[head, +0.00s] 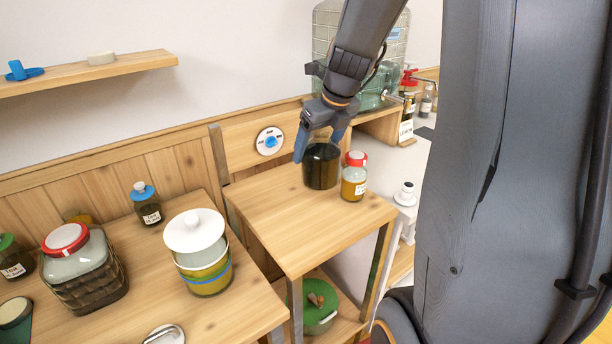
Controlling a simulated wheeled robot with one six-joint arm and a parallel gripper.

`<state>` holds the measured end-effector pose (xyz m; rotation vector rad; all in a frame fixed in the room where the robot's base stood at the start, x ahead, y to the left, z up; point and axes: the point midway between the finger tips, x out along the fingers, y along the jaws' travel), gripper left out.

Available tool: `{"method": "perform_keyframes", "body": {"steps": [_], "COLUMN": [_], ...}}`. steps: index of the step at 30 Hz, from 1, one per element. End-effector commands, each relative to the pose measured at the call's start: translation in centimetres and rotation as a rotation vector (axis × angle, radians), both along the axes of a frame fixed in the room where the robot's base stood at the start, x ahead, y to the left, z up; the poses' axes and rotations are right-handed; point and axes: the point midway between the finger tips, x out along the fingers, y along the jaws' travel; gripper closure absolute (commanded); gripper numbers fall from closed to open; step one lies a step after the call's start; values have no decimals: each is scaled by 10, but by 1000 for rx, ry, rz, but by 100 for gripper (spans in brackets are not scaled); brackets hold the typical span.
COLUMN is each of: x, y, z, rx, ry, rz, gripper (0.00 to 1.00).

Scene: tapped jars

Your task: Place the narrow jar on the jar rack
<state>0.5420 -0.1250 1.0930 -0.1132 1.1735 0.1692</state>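My gripper (319,150) points down over the wooden stand (290,238). Its two blue fingers are spread at the top of a dark, lidless jar (321,172), one at the left of the rim and one at the right rear. I cannot tell whether they press on it. A narrower jar with a red lid, white label and amber contents (354,180) stands upright just right of the dark jar. I cannot tell for sure which jar is the narrow one, nor whether this wooden stand is the jar rack.
A lower table (145,270) at left holds a red-lidded square jar (85,270), a white-lidded jar (197,250) and a blue-topped bottle (146,205). A green-lidded pot (318,305) sits on the stand's lower shelf. The stand's front top is clear. A large tapped jar (325,35) stands behind.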

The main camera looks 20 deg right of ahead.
Motion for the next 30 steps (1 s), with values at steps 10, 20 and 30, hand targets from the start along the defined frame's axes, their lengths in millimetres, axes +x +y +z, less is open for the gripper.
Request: {"method": "perform_keyframes", "body": {"steps": [10,20,30], "x": [1,1,1], "y": [2,1,0], "z": [-48,-76,-92], "rx": [0,0,-3], "ry": [0,0,-2], "rz": [2,1,0], "gripper": [84,84,84]}}
